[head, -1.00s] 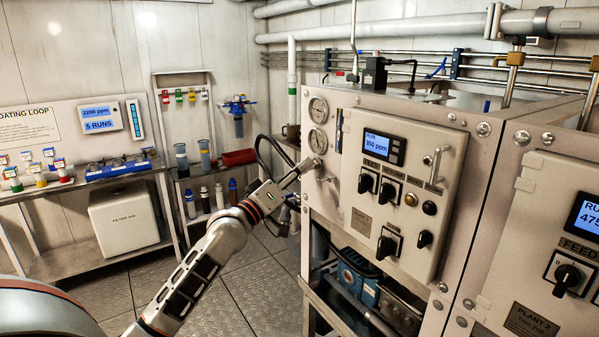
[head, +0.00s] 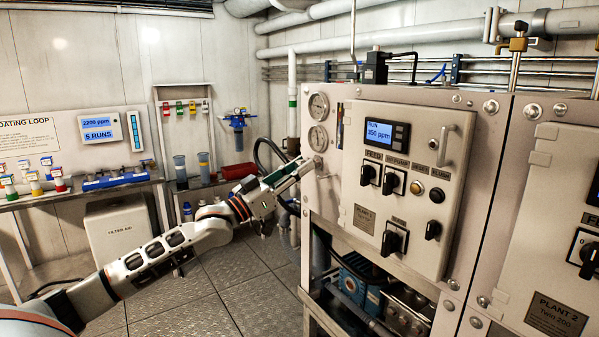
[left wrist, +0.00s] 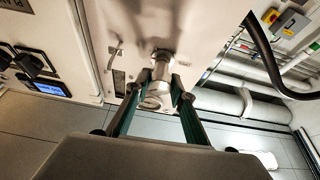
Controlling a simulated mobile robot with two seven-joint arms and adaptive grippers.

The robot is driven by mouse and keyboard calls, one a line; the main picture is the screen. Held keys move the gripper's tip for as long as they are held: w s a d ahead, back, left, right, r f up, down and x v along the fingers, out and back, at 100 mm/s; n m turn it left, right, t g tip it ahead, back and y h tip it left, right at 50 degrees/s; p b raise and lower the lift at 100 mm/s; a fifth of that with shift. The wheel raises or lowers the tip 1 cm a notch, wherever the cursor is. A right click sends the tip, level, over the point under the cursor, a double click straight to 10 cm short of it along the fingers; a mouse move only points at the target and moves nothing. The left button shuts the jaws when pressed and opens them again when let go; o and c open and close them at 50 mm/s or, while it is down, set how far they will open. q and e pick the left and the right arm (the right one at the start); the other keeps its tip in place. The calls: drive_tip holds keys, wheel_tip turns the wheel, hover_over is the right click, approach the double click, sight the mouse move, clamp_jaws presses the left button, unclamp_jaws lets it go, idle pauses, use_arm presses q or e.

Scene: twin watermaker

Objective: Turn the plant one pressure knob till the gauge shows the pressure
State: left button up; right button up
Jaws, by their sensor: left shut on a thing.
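The pressure knob is a metallic cylinder on the panel's left side; it shows in the left wrist view (left wrist: 157,88) between my fingers. My left gripper (head: 308,166) reaches the panel from the left, below the two gauges. In the left wrist view its green-edged fingers (left wrist: 160,92) are shut on the knob from both sides. The upper gauge (head: 318,106) and lower gauge (head: 318,138) have round pale dials; their needles are too small to read. In the head view the knob is mostly hidden by the gripper. My right gripper is not in view.
The plant one control panel (head: 405,185) has a lit display (head: 380,133), several black switches and a handle (head: 441,145). The plant 2 panel (head: 545,235) stands at the right. A bench (head: 120,185) with a dosing panel is at left. The floor (head: 225,285) between is clear.

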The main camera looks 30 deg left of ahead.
use_arm(q)
drive_tip(key=shift+m, duration=0.3)
drive_tip(key=o, duration=1.1)
drive_tip(key=shift+v, duration=6)
drive_tip(key=shift+f, duration=0.1)
